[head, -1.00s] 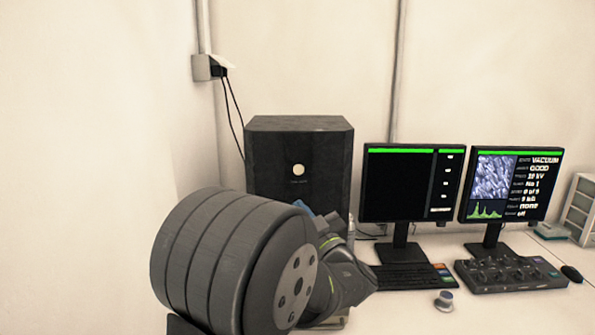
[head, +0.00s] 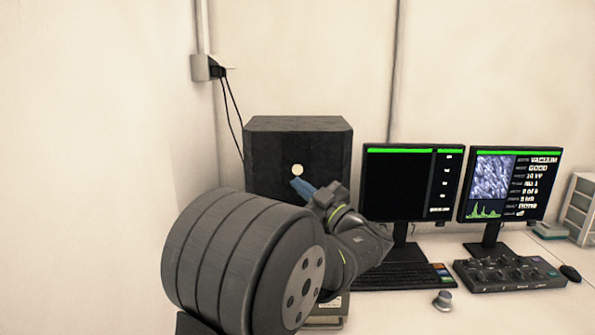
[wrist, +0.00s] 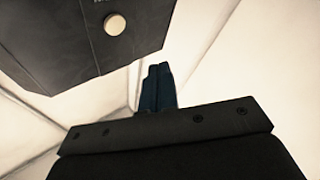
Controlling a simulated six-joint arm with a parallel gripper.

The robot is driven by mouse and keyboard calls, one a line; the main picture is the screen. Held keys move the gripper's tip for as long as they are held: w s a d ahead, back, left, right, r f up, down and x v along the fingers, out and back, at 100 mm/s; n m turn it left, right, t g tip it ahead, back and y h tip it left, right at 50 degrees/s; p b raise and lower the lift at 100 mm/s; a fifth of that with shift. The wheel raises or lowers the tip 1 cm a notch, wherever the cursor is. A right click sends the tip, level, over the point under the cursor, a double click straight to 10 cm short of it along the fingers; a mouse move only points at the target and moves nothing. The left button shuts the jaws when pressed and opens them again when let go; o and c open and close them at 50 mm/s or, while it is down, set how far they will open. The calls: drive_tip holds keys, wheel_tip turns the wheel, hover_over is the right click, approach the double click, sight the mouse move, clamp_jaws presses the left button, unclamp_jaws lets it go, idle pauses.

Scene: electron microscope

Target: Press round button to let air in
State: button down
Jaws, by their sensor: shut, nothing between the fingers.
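The round button (head: 297,169) is a pale disc on the front of a dark box-shaped unit (head: 330,140) in the head view. It also shows in the wrist view (wrist: 115,24), at the top, on the dark front panel (wrist: 60,40). My gripper (head: 295,182) has blue fingers and is shut and empty. In the head view its tips appear just below the button. In the wrist view the fingers (wrist: 158,68) point up, to the right of the button and apart from it in the picture. I cannot tell the gap in depth.
Two monitors (head: 410,185) (head: 510,185) stand right of the unit. A keyboard (head: 400,277), a control panel with knobs (head: 510,273), a small grey knob-like item (head: 443,300) and a mouse (head: 570,273) lie on the desk. A wall socket with cables (head: 215,68) is at upper left.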

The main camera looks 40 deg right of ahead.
drive_tip(key=shift+w+d, duration=2.25)
drive_tip(key=shift+w, duration=0.05)
idle(0.4)
drive_tip(key=shift+w+d, duration=0.3)
drive_tip(key=shift+w+d, duration=0.25)
idle(0.7)
idle(0.3)
drive_tip(key=shift+s+a, duration=0.55)
drive_tip(key=shift+s+a, duration=1.8)
